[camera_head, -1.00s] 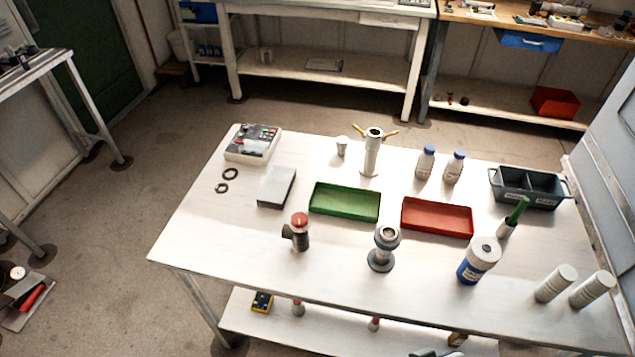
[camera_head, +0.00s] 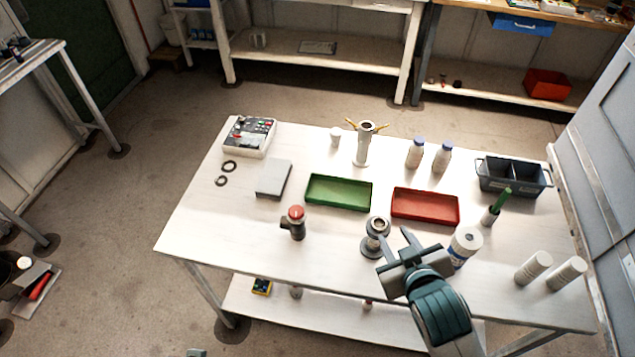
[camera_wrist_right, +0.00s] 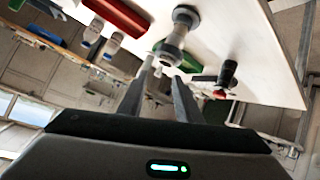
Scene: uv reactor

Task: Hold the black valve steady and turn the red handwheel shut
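The black valve (camera_head: 298,231) stands upright near the front edge of the white table, left of centre, with its red handwheel (camera_head: 295,211) on top and a side stub pointing left. In the right wrist view the black valve (camera_wrist_right: 229,72) and the red handwheel (camera_wrist_right: 219,94) show right of the fingers. My right gripper (camera_head: 394,249) is open and empty, right of the valve and close to a grey flanged fitting. Its two spread fingers also show in the right wrist view (camera_wrist_right: 163,76). A small grey-green piece at the bottom edge looks like my left gripper (camera_head: 196,352); its fingers cannot be made out.
The grey flanged fitting (camera_head: 376,229) stands between my right gripper and the valve. Behind are a green tray (camera_head: 338,193) and a red tray (camera_head: 425,207). A blue-labelled bottle (camera_head: 465,243) stands right of the gripper. The table left of the valve is clear.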

